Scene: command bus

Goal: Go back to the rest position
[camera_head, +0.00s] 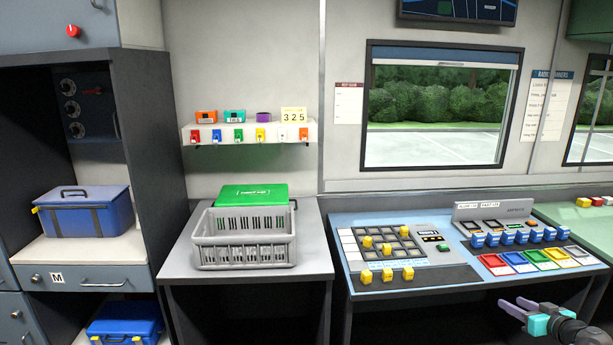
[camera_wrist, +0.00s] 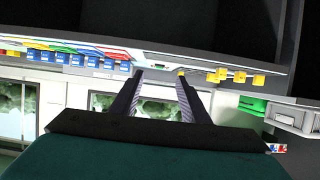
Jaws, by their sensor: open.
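My gripper (camera_head: 517,309) is at the lower right of the head view, in front of the blue console desk (camera_head: 344,246) and below its top. Its two fingers are apart, and nothing shows between them. In the wrist view the fingers (camera_wrist: 160,82) also stand apart and empty. That view is turned upside down, with the console's front edge above the fingers and the window below. My gripper touches nothing that I can see.
The console holds yellow blocks (camera_head: 387,276), blue blocks (camera_head: 507,238) and coloured plates (camera_head: 518,262). Left of it, a grey crate (camera_head: 243,253) and a green case (camera_head: 250,194) stand on a grey table (camera_head: 186,262). A blue box (camera_head: 86,213) sits in the cabinet.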

